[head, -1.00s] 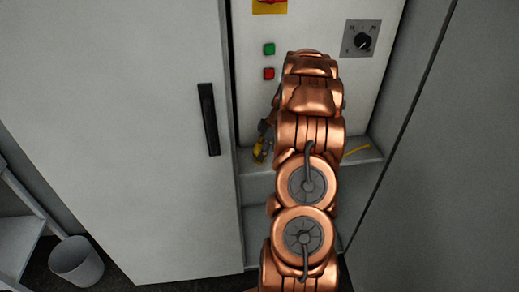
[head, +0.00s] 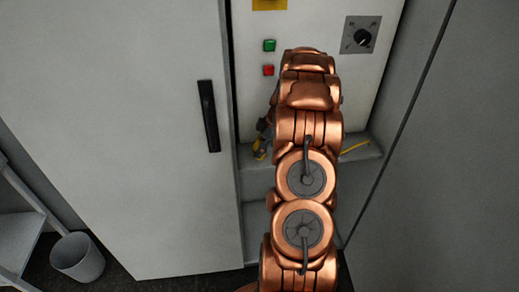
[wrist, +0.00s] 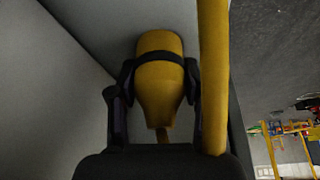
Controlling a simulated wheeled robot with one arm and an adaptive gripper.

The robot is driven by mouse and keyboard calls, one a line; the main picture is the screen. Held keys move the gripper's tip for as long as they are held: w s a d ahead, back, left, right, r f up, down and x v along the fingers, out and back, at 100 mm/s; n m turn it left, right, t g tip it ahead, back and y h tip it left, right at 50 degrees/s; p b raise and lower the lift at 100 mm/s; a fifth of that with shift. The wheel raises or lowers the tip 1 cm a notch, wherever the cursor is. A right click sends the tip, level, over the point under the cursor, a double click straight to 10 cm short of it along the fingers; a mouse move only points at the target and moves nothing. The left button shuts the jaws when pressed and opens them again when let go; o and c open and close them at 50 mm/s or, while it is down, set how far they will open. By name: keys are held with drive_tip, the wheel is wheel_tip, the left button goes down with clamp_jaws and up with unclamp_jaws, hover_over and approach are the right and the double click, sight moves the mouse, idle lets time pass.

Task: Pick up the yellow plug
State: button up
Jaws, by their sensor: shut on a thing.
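The yellow plug (wrist: 158,95) is upright in the middle of the wrist view, with a dark band around it. My gripper (wrist: 158,78) is shut on it, one dark finger on each side. A small yellow part of the plug (head: 260,148) shows in the head view, left of my copper-coloured arm and near the ledge. My arm hides most of the gripper there. I cannot tell whether the plug touches the ledge.
A yellow bar or cable (wrist: 213,75) runs close along the plug's right side. A yellow strip (head: 355,147) lies on the ledge (head: 366,156) of the control panel. The cabinet door (head: 150,140) stands at the left, and a grey wall (head: 455,160) at the right.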

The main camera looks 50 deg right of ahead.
sight(261, 139)
clamp_jaws()
drive_tip(key=shift+r+b, duration=1.15)
drive_tip(key=shift+r, duration=0.45)
drive_tip(key=shift+s+r, duration=0.2)
drive_tip(key=shift+s, duration=0.05)
drive_tip(key=s+a+r+b, duration=0.1)
drive_tip(key=s+b, duration=0.4)
drive_tip(key=s, duration=1)
drive_tip(key=shift+s+a+r, duration=0.2)
drive_tip(key=shift+a, duration=0.2)
